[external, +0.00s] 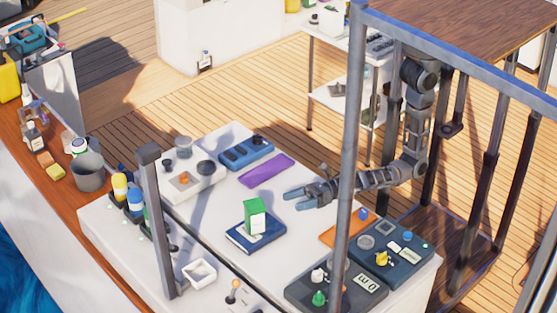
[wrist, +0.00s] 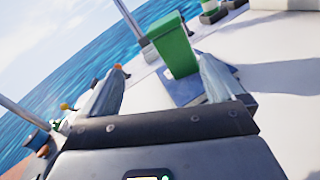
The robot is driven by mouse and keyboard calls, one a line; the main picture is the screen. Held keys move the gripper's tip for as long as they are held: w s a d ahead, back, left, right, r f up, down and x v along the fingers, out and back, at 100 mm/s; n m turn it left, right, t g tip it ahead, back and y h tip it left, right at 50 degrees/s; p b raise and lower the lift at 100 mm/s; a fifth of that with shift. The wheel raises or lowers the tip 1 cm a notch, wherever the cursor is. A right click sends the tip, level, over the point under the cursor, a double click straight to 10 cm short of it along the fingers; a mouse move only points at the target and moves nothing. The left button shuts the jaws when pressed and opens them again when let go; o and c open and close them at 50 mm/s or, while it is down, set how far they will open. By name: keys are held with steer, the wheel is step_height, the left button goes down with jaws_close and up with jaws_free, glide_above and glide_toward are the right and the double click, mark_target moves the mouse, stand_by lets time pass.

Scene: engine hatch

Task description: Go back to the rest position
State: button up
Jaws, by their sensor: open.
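My gripper (external: 290,199) hangs over the right part of the white hatch top, with its fingers pointing left. It is open and nothing is between the fingers. In the wrist view the two fingers of my gripper (wrist: 163,88) stand apart. A green and white box (external: 254,216) stands upright on a dark blue book-like block (external: 256,236), apart from my gripper and nearer the camera to its left. The green box also shows in the wrist view (wrist: 176,52), beyond the fingers, with the blue block (wrist: 188,88) under it.
A purple slab (external: 266,170) and a blue panel (external: 245,152) lie behind the gripper. Control panels (external: 400,262) and an orange slab (external: 345,230) lie on the right. A grey post (external: 352,130) stands in front of my arm. Another post (external: 158,225) rises at left.

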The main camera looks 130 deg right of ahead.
steer(key=s+a+f+m, duration=0.1)
steer(key=s+m, duration=0.1)
steer(key=s, duration=0.1)
steer(key=s+a+f+m+y, duration=0.1)
steer(key=s+m, duration=0.1)
steer(key=s, duration=0.1)
steer(key=s+a+f+m+y, duration=0.1)
steer(key=s+m, duration=0.1)
steer(key=s, duration=0.2)
steer(key=shift+a+t, duration=0.4)
steer(key=s+m, duration=0.2)
steer(key=s, duration=0.1)
steer(key=s+a+m+y, duration=0.1)
steer(key=s+m, duration=0.1)
steer(key=s, duration=0.1)
steer(key=s+a+m+y, duration=0.1)
steer(key=s+m, duration=0.1)
steer(key=s, duration=0.1)
steer(key=shift+s+f+m, duration=0.15)
steer(key=shift+s+m, duration=0.15)
steer(key=shift+s, duration=0.05)
steer(key=s+a+m+g+y, duration=0.1)
steer(key=s+m+g, duration=0.2)
steer(key=s+m, duration=1.2)
steer(key=s, duration=0.5)
steer(key=shift+s+r+y, duration=0.15)
steer(key=shift+r+y, duration=0.05)
steer(key=shift+y, duration=0.1)
